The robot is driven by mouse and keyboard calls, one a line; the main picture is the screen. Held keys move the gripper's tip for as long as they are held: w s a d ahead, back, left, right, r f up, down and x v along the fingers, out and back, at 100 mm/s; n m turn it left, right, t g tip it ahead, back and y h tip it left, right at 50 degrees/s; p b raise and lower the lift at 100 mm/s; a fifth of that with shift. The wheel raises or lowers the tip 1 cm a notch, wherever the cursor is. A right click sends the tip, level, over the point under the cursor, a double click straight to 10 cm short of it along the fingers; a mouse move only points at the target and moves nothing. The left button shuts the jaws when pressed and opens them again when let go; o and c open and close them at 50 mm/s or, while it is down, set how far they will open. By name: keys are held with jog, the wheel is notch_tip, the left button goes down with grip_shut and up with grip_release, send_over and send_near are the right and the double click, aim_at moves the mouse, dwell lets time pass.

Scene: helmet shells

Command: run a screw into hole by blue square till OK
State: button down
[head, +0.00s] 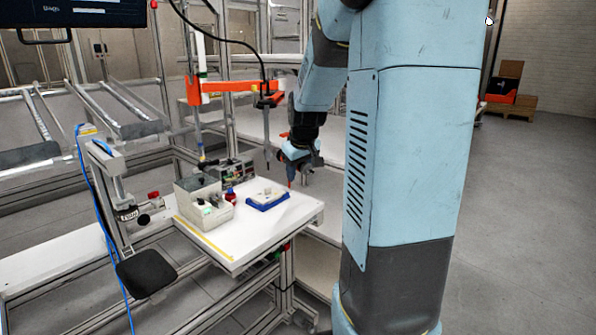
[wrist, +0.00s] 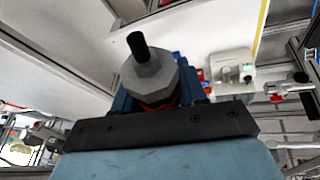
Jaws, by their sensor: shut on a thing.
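My gripper (head: 294,160) is at the right of the white work table in the head view, above the tabletop. It is shut on a tool (wrist: 152,74) with a grey faceted end and a black stub, seen close up in the wrist view. The screw, the hole and the blue square are too small or hidden to tell.
A grey bin with compartments (head: 188,205) and a red bottle (head: 230,195) stand left of the fixture. The white tabletop's (head: 245,245) front is clear.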

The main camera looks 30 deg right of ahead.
dwell(0.4)
jog(key=shift+n+y, duration=0.9)
jog(key=shift+n, duration=1.1)
jog(key=shift+w+a, duration=0.1)
jog(key=w+a, duration=0.5)
jog(key=shift+a, duration=0.1)
jog(key=w+a, duration=0.4)
jog(key=a, duration=0.1)
jog(key=shift+w+a, duration=0.2)
jog(key=shift+w, duration=0.2)
